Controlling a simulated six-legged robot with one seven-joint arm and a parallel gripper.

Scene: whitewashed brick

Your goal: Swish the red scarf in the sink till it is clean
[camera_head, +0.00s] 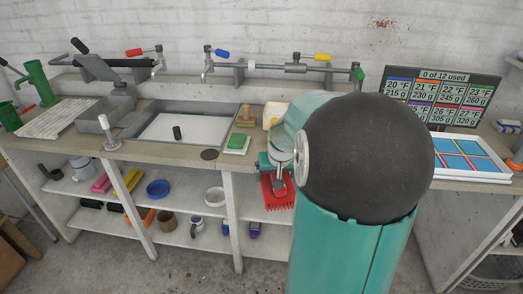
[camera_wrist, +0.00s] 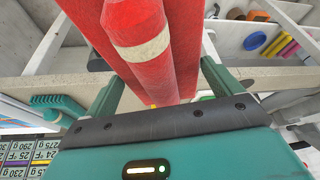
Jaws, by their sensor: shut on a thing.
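The red scarf (camera_head: 278,197) hangs from my gripper (camera_head: 280,168) in front of the counter's front edge, to the right of the sink. In the wrist view the scarf (camera_wrist: 185,50) is a red bundle with a pale band across it, between the two teal fingers of my gripper (camera_wrist: 163,88). My gripper is shut on it. The sink (camera_head: 205,130) is set into the counter at the left, with a whitish inside and a dark upright knob (camera_head: 177,133) in it. My own arm hides part of the counter beside the scarf.
A green sponge-like block (camera_head: 237,142) and a wooden brush-like thing (camera_head: 246,118) stand right of the sink. Taps with coloured handles (camera_head: 222,54) run along the wall. Shelves below hold a blue ring (camera_head: 158,188) and several other things.

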